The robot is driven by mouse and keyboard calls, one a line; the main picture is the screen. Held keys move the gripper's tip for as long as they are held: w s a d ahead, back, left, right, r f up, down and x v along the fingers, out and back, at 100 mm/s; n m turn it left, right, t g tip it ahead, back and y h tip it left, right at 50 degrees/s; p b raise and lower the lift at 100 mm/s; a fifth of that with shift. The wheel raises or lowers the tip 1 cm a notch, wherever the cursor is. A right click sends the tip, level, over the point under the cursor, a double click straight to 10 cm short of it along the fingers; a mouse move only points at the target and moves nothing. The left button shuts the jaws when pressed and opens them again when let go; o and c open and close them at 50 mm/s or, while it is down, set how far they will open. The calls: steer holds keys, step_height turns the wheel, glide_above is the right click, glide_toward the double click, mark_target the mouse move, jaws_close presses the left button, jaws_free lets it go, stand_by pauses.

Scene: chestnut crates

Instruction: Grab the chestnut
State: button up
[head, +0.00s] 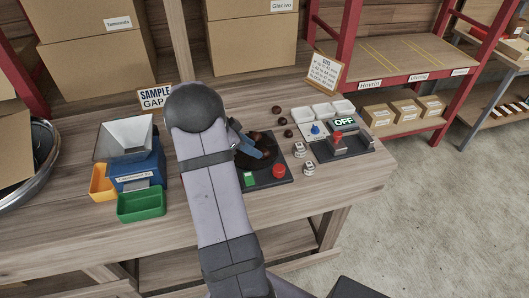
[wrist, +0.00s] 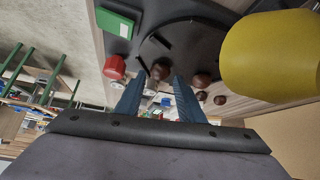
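Several dark brown chestnuts are in view. In the head view, loose ones lie on the table right of my arm, one being a chestnut (head: 276,110) near the small white trays. Beside my gripper (head: 247,145), brown shapes show at a black disc on a black plate (head: 277,163), partly hidden by my arm. In the wrist view, my gripper (wrist: 157,92) has its two blue fingers apart. One chestnut (wrist: 161,70) shows between and just past the fingertips, and another chestnut (wrist: 200,80) shows right of the right finger. I see no chestnut clamped; contact cannot be told.
The plate carries a red knob (head: 279,171) and a green block (head: 249,180). A blue hopper box (head: 137,170), a green bin (head: 141,204) and a yellow bin (head: 102,183) stand left. A control panel (head: 330,143) stands right. A large yellow shape (wrist: 270,55) fills the wrist view's upper right.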

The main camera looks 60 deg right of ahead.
steer(key=shift+p+x, duration=1.1)
steer(key=shift+x, duration=1.05)
steer(key=c, duration=0.7)
